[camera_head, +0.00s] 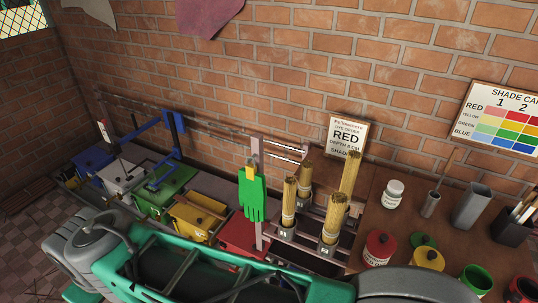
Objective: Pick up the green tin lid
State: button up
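A green round lid-like disc (424,240) lies on the brown table at the right, just behind a yellow tin (428,259), which hides part of its near side. I take it for the green tin lid. A green tin (476,278) stands to its right, nearer the front edge of the picture, and looks open. My gripper is not in view. Large grey and teal parts of my own body fill the bottom of the view, left of and in front of the tins.
A red tin (379,247) stands left of the lid; another red tin (523,290) is at the lower right. A white jar (393,194), grey vessel (472,205) and brush pot (512,227) stand behind. Bundled sticks (335,220) and a green glove shape (252,196) rise left.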

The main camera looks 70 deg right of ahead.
aim_at(417, 240)
jog(key=z, duration=4.45)
